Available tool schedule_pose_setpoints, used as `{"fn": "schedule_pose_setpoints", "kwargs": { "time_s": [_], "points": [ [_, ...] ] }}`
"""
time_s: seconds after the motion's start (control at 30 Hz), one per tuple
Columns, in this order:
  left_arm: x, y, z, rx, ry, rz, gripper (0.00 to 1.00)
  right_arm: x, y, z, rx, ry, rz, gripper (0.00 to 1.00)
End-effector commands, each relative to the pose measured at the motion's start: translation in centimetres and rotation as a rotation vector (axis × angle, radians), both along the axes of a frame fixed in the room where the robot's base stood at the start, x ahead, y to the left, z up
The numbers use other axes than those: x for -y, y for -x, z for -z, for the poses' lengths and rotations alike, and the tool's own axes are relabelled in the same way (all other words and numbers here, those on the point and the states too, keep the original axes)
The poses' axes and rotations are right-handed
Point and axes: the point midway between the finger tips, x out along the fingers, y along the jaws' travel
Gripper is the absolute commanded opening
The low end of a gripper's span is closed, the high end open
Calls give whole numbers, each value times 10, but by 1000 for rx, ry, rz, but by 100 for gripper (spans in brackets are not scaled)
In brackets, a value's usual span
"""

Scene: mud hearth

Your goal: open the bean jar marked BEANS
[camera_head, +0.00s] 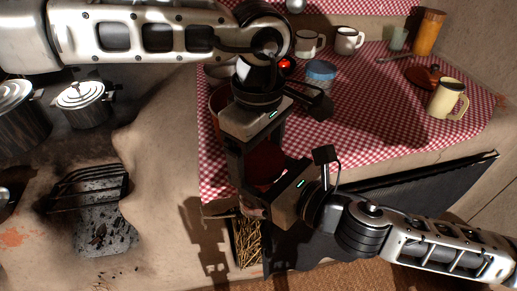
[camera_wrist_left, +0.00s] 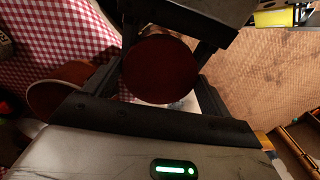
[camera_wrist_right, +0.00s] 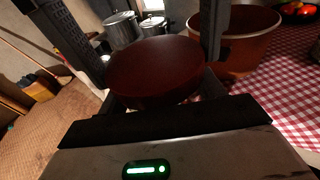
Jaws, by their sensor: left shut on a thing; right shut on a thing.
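A dark reddish-brown round jar or jar part (camera_head: 265,163) is between my two grippers at the front edge of the cloth-covered counter. In the left wrist view its round face (camera_wrist_left: 160,68) shows; in the right wrist view a broad dark red disc (camera_wrist_right: 155,68) shows. My left gripper (camera_head: 258,158) reaches in from above and is shut on it. My right gripper (camera_head: 262,192) reaches in from the lower right and is also shut on it. The fingers hide much of it. No BEANS marking is readable, and I cannot tell where lid and body meet.
A reddish-brown bowl (camera_wrist_right: 240,48) stands close by. A blue-topped jar (camera_head: 320,74), white mugs (camera_head: 349,41), a cream jug (camera_head: 447,99), a brown lidded dish (camera_head: 424,76) and an orange cylinder (camera_head: 428,33) stand on the checked cloth (camera_head: 380,120). Metal pots (camera_head: 84,104) are left.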

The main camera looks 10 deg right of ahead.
Motion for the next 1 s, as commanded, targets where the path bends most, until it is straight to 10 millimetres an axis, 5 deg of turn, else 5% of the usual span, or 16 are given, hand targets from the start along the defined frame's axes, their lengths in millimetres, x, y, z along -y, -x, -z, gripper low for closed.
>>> {"fn": "schedule_pose_setpoints", "kwargs": {
  "time_s": [0.13,0.17,0.23,0.53,1.0],
  "points": [
    [-2,1,1,-4,-7,2,56,3,-3,0,2,4,9,4],
    [-2,1,1,-4,-7,2,86,3,-3,0,1,5,10,4],
    [-2,1,1,-4,-6,3,100,3,-3,0,1,5,9,4],
    [-1,0,-4,-1,-3,4,100,1,-1,-1,3,1,5,4],
    [1,1,-49,-4,-1,44,100,1,-1,-1,3,1,3,4]
  ]
}}
